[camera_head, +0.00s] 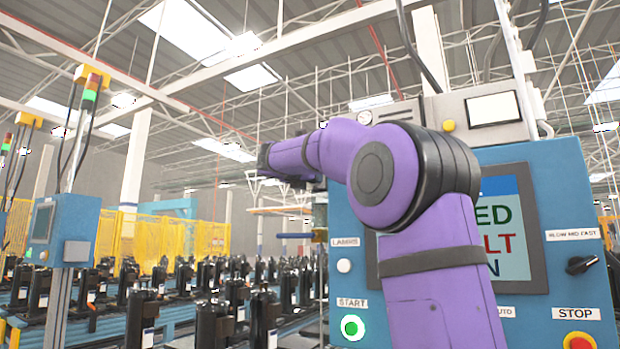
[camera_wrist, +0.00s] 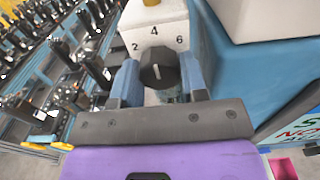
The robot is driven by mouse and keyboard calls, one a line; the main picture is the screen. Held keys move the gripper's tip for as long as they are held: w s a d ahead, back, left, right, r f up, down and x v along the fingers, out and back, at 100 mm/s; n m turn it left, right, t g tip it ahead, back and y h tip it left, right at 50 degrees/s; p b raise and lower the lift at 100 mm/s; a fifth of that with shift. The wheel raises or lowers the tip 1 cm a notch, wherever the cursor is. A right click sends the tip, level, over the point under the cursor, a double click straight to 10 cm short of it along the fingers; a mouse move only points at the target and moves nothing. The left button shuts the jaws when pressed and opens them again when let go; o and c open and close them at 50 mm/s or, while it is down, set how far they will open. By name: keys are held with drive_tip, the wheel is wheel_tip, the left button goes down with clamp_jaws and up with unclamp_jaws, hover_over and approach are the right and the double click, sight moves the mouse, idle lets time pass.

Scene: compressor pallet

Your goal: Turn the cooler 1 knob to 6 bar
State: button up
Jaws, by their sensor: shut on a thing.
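In the wrist view, the black knob (camera_wrist: 150,76) sits on a pale dial housing (camera_wrist: 170,14) marked 2, 4 and 6. The 2 is at left, the 4 at top, the 6 at right. A light line on the knob points roughly up toward the 4; its exact angle is hard to read. My gripper (camera_wrist: 158,74) has one blue finger on each side of the knob and is shut on it. In the head view, my purple arm reaches away to the left, and neither the fingers nor this knob can be made out.
A blue control cabinet (camera_head: 558,200) with a screen, STOP button (camera_head: 580,342) and lit START button (camera_head: 352,327) stands close beside my arm. Rows of black cylinders (camera_head: 212,322) stand on the line at left. A blue cabinet wall (camera_wrist: 222,62) is right of the gripper.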

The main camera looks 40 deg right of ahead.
drive_tip(key=shift+m, duration=0.3)
drive_tip(key=m, duration=1.1)
drive_tip(key=shift+w, duration=0.1)
drive_tip(key=shift+m, duration=0.3)
idle(0.4)
drive_tip(key=o, duration=0.9)
drive_tip(key=v, duration=1.1)
